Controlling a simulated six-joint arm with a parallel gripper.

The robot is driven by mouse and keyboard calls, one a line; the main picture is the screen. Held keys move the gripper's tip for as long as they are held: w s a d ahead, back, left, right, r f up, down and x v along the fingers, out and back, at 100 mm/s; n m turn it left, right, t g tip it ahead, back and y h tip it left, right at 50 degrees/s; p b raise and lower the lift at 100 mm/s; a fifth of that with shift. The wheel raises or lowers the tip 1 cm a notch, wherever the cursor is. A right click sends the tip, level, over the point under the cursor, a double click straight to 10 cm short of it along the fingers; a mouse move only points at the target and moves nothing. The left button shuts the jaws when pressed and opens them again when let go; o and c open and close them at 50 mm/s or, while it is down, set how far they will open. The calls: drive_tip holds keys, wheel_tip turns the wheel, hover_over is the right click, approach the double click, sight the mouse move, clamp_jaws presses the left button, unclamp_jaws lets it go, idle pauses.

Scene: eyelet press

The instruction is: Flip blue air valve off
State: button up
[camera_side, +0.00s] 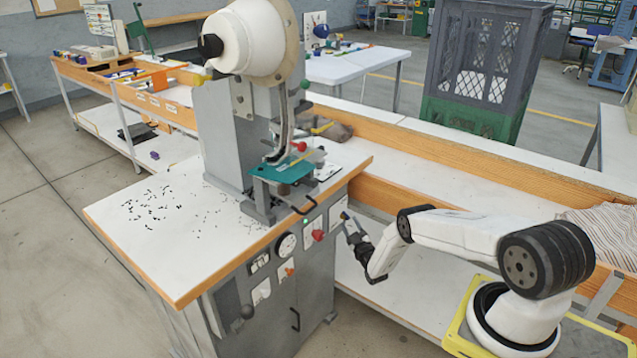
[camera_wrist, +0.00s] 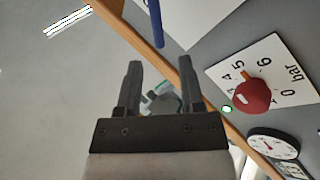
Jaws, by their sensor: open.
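A blue bar (camera_wrist: 156,22), which looks like the handle of the blue air valve, stands at the top of the wrist view, beyond my fingertips and roughly in line with the gap between them. Its upper end is cut off by the frame. My gripper (camera_wrist: 160,66) is open, with nothing held between its two dark fingers. In the side view my gripper (camera_side: 346,220) is beside the right edge of the press cabinet's front panel. I cannot make out the blue valve in the side view.
The press (camera_side: 230,120) stands on a white-topped cabinet (camera_side: 150,235). Its front carries a red knob (camera_wrist: 252,97), also in the side view (camera_side: 318,235), and a round gauge (camera_wrist: 272,147). A wood-edged bench (camera_side: 450,165) runs behind my arm. Open floor shows left in the wrist view.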

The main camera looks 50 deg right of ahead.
drive_tip(key=shift+v, duration=1.2)
